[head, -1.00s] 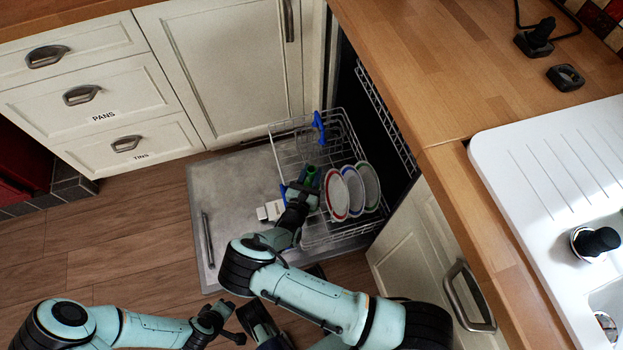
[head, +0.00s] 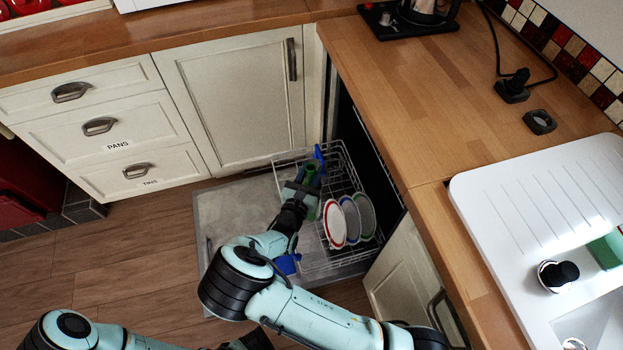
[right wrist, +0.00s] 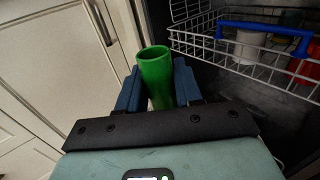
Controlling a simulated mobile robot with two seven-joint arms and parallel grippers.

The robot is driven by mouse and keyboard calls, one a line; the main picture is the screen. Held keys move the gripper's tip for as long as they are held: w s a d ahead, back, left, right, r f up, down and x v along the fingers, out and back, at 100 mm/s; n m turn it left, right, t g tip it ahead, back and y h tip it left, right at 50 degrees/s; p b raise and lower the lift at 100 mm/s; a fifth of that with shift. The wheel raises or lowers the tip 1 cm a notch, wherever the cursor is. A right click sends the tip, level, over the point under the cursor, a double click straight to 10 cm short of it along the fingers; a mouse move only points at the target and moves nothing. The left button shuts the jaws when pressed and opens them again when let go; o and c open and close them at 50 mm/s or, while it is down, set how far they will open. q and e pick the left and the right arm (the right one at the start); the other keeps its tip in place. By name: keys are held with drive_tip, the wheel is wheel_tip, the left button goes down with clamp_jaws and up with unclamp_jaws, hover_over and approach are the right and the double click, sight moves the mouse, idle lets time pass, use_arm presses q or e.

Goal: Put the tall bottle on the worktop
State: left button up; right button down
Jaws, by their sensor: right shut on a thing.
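My right gripper (head: 303,183) is shut on the tall bottle, above the pulled-out dishwasher rack. In the right wrist view the bottle (right wrist: 155,75) is a bright green cylinder with its open round end showing, between the two blue fingers. In the head view the gripper and wrist cover most of it. The wooden worktop (head: 430,90) lies to the right of and higher than the rack. My left arm is at the lower left; its gripper (head: 250,340) is mostly cut off by the bottom edge, so its jaws cannot be judged.
The wire rack (head: 345,165) with blue handles holds several plates (head: 335,222) over the open dishwasher door (head: 235,205). On the worktop are a black appliance (head: 410,18), a black plug (head: 513,85) and a dark socket ring (head: 540,122). A white sink (head: 530,180) adjoins. The worktop's middle is clear.

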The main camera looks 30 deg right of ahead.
drive_tip(key=shift+r, duration=0.35)
